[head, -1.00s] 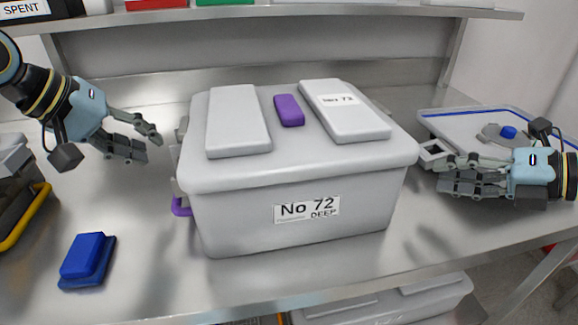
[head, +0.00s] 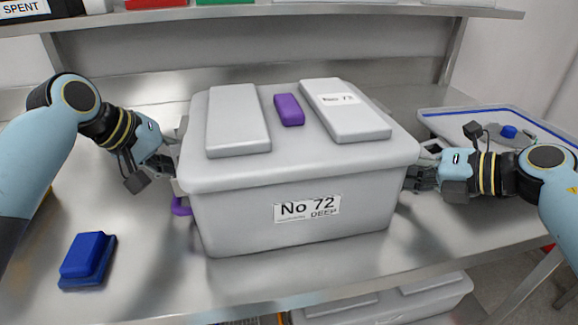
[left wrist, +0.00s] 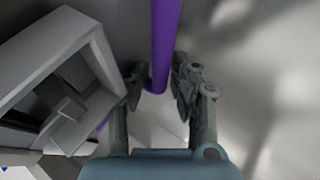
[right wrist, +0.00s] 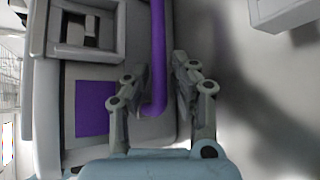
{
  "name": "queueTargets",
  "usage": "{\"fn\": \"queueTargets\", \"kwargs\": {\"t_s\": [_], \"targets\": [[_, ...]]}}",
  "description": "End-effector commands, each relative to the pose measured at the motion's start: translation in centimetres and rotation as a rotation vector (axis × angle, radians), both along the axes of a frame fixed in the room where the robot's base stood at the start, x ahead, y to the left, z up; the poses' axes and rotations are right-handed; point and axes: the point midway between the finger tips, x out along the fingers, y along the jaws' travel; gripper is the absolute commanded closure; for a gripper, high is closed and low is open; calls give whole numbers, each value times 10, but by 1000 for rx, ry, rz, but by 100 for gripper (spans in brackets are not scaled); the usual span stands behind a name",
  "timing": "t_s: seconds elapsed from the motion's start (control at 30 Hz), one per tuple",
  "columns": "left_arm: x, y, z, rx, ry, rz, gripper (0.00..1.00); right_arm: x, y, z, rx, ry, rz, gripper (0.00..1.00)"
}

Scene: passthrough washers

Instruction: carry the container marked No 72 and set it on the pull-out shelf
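The container marked No 72 (head: 240,222) is a large grey lidded box on the metal bench, mid-view, its label facing me. It carries purple handle bars on its sides; one shows in the left wrist view (left wrist: 165,40) and another in the right wrist view (right wrist: 158,60). My left gripper (left wrist: 158,90) is at the box's left side, its fingers apart on either side of the bar. My right gripper (right wrist: 161,90) is likewise at the right side, with a small gap beside its bar. I cannot make out the pull-out shelf for certain.
A blue block (head: 87,258) lies at the bench's front left. A blue-rimmed tray (head: 455,115) is at the back right. An overhead shelf (head: 340,13) spans the back. Other grey containers (head: 385,303) sit below the bench. The bench front is mostly clear.

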Motion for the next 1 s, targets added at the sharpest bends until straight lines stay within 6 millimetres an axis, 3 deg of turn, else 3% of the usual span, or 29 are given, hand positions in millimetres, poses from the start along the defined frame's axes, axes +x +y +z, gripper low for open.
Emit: {"fn": "queueTargets", "kwargs": {"t_s": [0.03,0.17,0.67,1.0], "targets": [[0,0,0,0,0,0,84,0,0,0,0,0,0,84],[0,0,0,0,0,0,100,0,0,0,0,0,0,100],[0,0,0,0,0,0,100,0,0,1,0,-1,1,100],[1,0,13,-1,-8,-1,100,1,1,14,3,-8,1,100]]}}
